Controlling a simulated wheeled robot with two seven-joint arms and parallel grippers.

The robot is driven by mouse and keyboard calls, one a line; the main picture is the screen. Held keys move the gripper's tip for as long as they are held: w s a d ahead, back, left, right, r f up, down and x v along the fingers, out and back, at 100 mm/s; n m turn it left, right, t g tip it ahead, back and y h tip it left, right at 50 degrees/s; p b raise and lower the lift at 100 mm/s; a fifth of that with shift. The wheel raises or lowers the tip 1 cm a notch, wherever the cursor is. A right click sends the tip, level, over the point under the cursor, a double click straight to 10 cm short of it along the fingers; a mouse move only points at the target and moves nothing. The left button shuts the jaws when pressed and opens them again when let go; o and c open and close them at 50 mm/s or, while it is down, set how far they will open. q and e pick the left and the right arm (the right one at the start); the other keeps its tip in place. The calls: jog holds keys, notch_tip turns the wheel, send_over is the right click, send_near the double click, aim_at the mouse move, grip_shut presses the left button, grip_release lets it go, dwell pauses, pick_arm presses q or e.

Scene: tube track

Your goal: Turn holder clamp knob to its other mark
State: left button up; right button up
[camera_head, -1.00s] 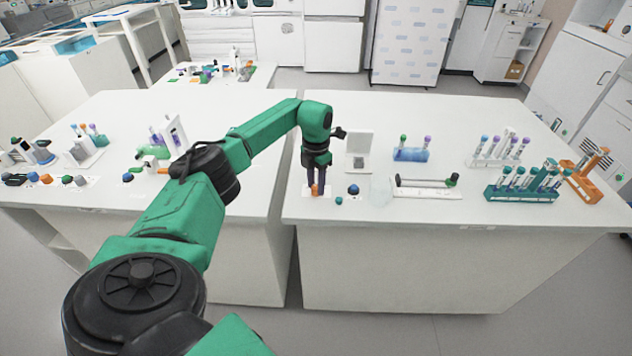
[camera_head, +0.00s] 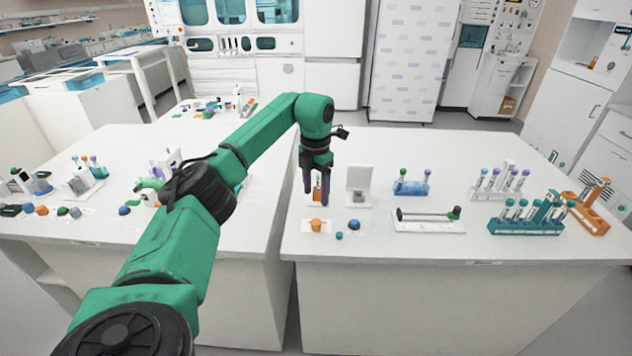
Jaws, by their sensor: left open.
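An orange knob (camera_head: 316,226) sits on a small white plate near the front left of the right-hand table. Its mark is too small to read. A dark blue round knob (camera_head: 354,225) sits to its right on another small plate. I cannot tell for certain which knob belongs to the holder clamp. A white stand with an upright panel (camera_head: 360,180) is just behind them. My left gripper (camera_head: 316,198) points down above and slightly behind the orange knob. Its dark fingers are apart and clear of the knob. My right gripper is not in view.
A small teal cap (camera_head: 339,235) lies by the front edge. To the right are a blue tube block (camera_head: 411,188), a white base with a dark rod (camera_head: 430,226), a teal tube rack (camera_head: 520,228) and an orange rack (camera_head: 590,222). Bare tabletop lies in front of the racks.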

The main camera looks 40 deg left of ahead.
pick_arm(q)
notch_tip(320, 180, up, 5)
jog(key=shift+r, duration=0.1)
dwell(0.4)
